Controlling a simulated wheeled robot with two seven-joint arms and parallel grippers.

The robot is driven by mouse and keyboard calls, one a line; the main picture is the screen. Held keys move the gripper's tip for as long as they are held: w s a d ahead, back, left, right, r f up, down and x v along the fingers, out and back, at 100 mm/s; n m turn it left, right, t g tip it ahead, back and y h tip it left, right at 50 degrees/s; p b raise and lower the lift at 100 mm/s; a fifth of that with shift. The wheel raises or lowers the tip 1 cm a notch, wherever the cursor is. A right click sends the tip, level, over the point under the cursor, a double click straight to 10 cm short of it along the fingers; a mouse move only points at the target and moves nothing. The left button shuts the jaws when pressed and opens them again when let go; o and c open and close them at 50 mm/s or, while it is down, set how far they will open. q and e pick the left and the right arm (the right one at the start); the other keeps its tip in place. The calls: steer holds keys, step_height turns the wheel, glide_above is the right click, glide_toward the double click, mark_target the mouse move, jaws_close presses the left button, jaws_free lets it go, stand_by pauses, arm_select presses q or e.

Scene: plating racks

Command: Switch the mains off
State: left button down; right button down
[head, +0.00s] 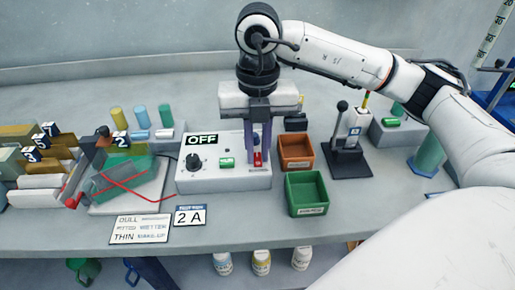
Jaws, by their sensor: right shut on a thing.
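A white power supply box (207,183) stands at the middle of the bench. Its display (202,139) reads OFF. A red mains switch (257,160) sits at the right of the face. My right gripper (258,150) points down over it, its purple fingers shut on the switch and hiding part of it. Whether the switch is up or down is hard to tell. My left gripper is not in view.
An orange bin (296,164) and a green bin (306,209) stand close to the right of the box. A black lever press (344,150) is farther right. A green sheet with red wires (122,180) and several numbered blocks lie left. Cards lie in front.

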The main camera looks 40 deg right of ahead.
mark_target(258, 159)
steer(key=c, duration=1.7)
jaws_free()
step_height(258, 159, up, 10)
steer(key=shift+r+p, duration=0.2)
steer(key=shift+p, duration=0.25)
steer(key=shift+f, duration=0.1)
